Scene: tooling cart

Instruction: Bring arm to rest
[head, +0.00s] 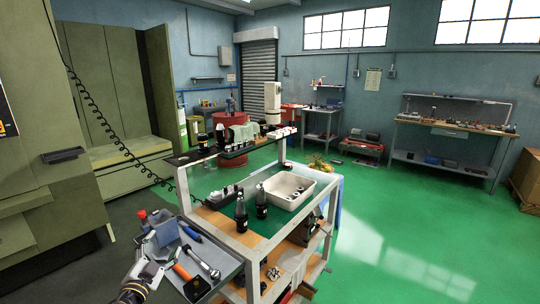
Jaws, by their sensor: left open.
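My left gripper (148,268) is at the bottom left of the head view, beside the near left edge of the cart's side tray (222,262). It looks open, and I see nothing held in it. My right gripper is not in view. The tooling cart (262,243) stands in the middle, with a green mat on its top.
The side tray holds a grey bin (163,232), a ratchet (200,262) and an orange-handled tool (183,271). Two dark tool holders (241,214) and a white bin (312,179) stand on the cart. Green floor (420,230) is clear at right.

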